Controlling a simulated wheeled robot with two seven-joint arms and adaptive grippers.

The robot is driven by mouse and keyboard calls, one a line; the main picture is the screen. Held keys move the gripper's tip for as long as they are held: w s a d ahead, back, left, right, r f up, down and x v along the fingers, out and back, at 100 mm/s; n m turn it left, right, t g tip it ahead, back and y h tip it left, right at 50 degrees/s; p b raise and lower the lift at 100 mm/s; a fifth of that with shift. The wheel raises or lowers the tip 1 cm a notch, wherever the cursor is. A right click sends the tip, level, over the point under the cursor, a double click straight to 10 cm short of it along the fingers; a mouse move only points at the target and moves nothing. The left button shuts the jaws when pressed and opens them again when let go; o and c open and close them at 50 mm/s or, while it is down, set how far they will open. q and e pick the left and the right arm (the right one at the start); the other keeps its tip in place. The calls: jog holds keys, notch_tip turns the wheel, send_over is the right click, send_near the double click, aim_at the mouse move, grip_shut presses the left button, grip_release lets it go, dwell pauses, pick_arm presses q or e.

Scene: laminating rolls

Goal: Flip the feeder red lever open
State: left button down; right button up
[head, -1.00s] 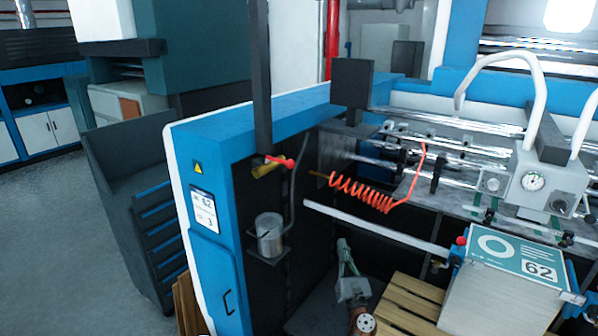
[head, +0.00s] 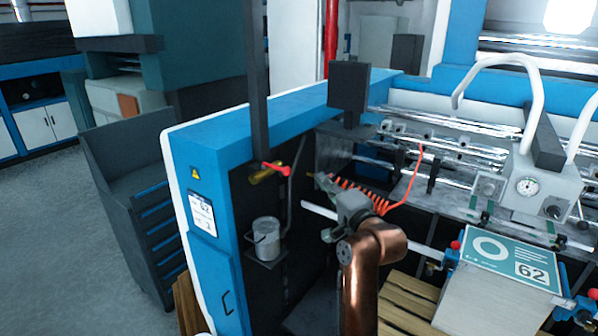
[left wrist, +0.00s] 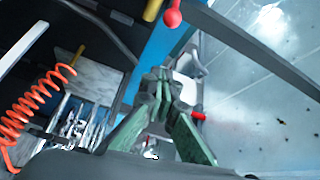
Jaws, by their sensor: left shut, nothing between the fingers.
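The feeder's red lever (head: 276,168) sits on a brass valve (head: 258,177) on the dark inner side of the blue-framed machine. It lies nearly level, sloping slightly down to the right. In the left wrist view the red lever's rounded end (left wrist: 172,16) and the brass valve (left wrist: 152,9) show at the top edge. My left gripper (head: 323,182) is right of the lever and slightly lower, apart from it, in front of the coiled orange hose. Its green-padded fingers (left wrist: 158,76) are shut with nothing between them. My right gripper is not in view.
A metal pot (head: 266,235) stands on a small bracket below the valve, with a grey pipe (head: 291,185) beside it. A dark vertical post (head: 256,80) rises above the lever. The coiled orange hose (head: 385,205) and a paper stack (head: 500,300) are to the right.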

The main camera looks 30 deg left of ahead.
aim_at(276, 168)
pick_arm(q)
jog(key=f+p+x, duration=0.1)
jog(key=p+x, duration=0.3)
jog(key=x, duration=0.6)
jog(key=s, duration=0.2)
jog(key=s+a+p, duration=0.1)
jog(key=shift+s, duration=0.4)
jog(key=shift+a, duration=0.1)
